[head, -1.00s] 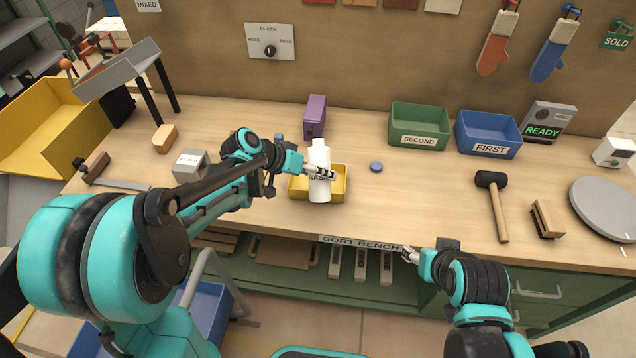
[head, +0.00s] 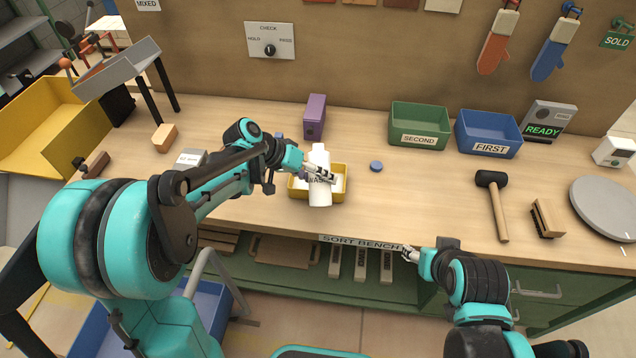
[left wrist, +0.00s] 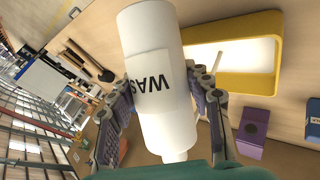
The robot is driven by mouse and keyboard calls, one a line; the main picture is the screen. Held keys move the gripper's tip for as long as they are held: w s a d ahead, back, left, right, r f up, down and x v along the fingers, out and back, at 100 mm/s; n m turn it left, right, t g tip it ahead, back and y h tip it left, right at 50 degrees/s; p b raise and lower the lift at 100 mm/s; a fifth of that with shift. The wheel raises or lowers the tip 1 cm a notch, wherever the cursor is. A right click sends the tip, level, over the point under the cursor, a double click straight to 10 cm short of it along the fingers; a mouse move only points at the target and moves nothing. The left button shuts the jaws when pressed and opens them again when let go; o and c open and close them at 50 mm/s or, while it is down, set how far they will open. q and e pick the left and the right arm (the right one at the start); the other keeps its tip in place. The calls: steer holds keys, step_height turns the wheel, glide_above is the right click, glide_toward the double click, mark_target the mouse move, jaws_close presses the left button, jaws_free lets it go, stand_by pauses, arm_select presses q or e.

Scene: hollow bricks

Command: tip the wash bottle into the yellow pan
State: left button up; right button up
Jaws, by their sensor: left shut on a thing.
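The white wash bottle (head: 319,194) is in my left gripper (head: 321,176), which is shut around its body. In the head view the bottle hangs in front of the yellow pan (head: 341,195), its narrow top toward the back of the bench. In the left wrist view the bottle (left wrist: 162,90) lies between the fingers of my left gripper (left wrist: 166,92), and the yellow pan (left wrist: 264,85) shows beside it with a pale inside. I cannot tell the exact tilt. My right gripper (head: 410,254) is at the bench's front edge, apart from the bottle; its finger state is unclear.
A purple box (head: 315,117) stands behind the pan. A blue disc (head: 376,166) lies to its right. Green (head: 419,141) and blue (head: 489,150) bins, a mallet (head: 500,226) and a brush (head: 547,219) are further right.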

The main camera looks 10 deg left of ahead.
stand_by(0.4)
arm_select(q)
steer(key=shift+s+f, duration=0.1)
steer(key=shift+s, duration=0.05)
stand_by(0.5)
steer(key=shift+f+g, duration=0.15)
steer(key=shift+g, duration=0.25)
steer(key=shift+s, duration=0.1)
steer(key=shift+f+n+g, duration=0.1)
steer(key=shift+n+g, duration=0.2)
steer(key=shift+s, duration=0.1)
steer(key=shift+b, duration=0.3)
steer(key=shift+f, duration=0.15)
stand_by(0.4)
